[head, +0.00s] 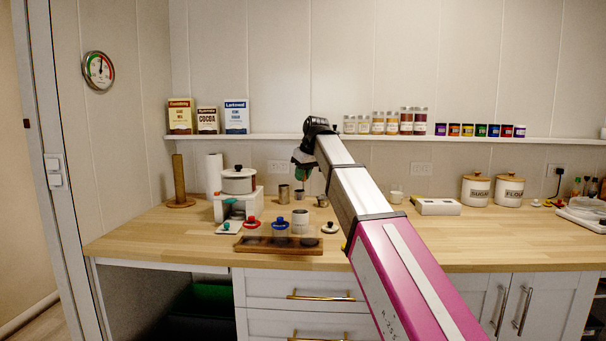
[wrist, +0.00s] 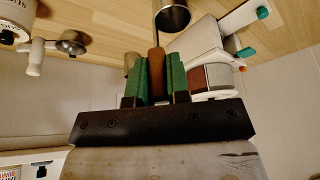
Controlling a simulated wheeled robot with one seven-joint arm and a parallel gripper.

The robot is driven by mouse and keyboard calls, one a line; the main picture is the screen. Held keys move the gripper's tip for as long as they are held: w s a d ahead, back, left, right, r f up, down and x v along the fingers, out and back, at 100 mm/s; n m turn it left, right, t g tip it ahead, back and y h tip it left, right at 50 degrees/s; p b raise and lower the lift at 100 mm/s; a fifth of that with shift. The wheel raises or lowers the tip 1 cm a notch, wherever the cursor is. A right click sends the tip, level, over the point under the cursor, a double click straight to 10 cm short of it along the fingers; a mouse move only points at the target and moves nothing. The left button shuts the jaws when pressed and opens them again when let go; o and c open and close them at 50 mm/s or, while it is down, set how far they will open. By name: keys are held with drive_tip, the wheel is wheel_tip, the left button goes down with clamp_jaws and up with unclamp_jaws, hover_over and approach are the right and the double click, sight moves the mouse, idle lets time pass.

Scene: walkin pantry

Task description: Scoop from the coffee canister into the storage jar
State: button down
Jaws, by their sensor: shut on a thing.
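My gripper (head: 303,170) is above the counter, over the group of jars and metal cups. In the wrist view its green fingers (wrist: 157,78) are shut on the brown handle of a scoop (wrist: 157,62). A thin rod runs from the handle to a round metal bowl (wrist: 172,17); its contents cannot be made out. In the head view, a red-lidded jar (head: 252,224), a blue-lidded jar (head: 280,228) and a whitish container with a dark top (head: 300,222) stand at the wooden tray (head: 262,246). I cannot read which is the coffee canister or the storage jar.
Sugar (head: 476,190) and flour (head: 509,190) canisters stand at right. A shelf (head: 280,136) spans the wall.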

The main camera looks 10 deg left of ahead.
sight(303, 198)
drive_tip(key=shift+f, duration=3.85)
drive_tip(key=shift+f, duration=0.7)
drive_tip(key=shift+r, duration=0.1)
drive_tip(key=shift+r, duration=3.65)
